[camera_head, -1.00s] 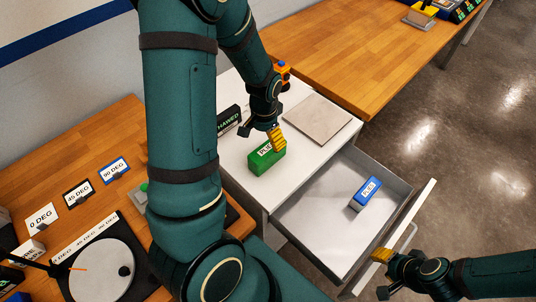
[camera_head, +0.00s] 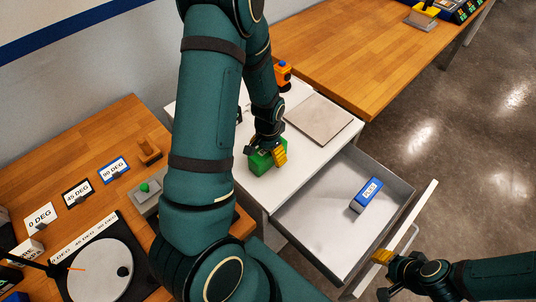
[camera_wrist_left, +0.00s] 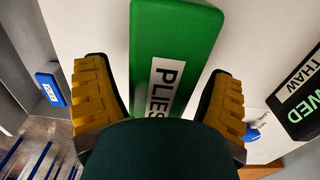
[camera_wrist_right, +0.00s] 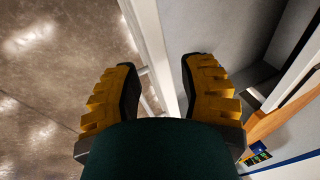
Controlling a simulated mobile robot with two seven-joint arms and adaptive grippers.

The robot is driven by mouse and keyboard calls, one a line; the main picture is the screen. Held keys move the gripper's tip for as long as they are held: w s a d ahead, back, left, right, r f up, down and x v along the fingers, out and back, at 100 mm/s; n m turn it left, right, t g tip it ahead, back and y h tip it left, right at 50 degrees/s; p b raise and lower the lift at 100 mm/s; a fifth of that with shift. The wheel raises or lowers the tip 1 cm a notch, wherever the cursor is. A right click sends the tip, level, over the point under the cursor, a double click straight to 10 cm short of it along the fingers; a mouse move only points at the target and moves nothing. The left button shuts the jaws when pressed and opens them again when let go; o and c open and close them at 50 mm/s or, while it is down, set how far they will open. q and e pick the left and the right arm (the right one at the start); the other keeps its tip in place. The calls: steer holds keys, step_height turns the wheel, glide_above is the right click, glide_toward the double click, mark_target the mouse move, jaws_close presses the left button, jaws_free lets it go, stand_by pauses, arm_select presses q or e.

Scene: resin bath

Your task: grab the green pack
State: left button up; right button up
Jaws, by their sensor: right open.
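The green pack (camera_head: 260,163), labelled PLIES, lies on the white top of the drawer cabinet. My left gripper (camera_head: 271,151) is right over it and partly hides it in the head view. In the left wrist view the green pack (camera_wrist_left: 175,45) lies between the two spread yellow fingers, which are open on either side of it. Whether either finger touches it I cannot tell. My right gripper (camera_head: 383,258) is open and empty by the pulled-out drawer's front.
A blue pack (camera_head: 367,195) lies in the open drawer (camera_head: 312,222). A flat beige plate (camera_head: 318,119) lies on the cabinet behind the green pack. An orange item (camera_head: 283,72) stands at the cabinet's back. A white turntable (camera_head: 100,271) is at the lower left.

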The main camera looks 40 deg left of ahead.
arm_select(q)
steer(key=c, duration=1.1)
steer(key=shift+o, duration=0.2)
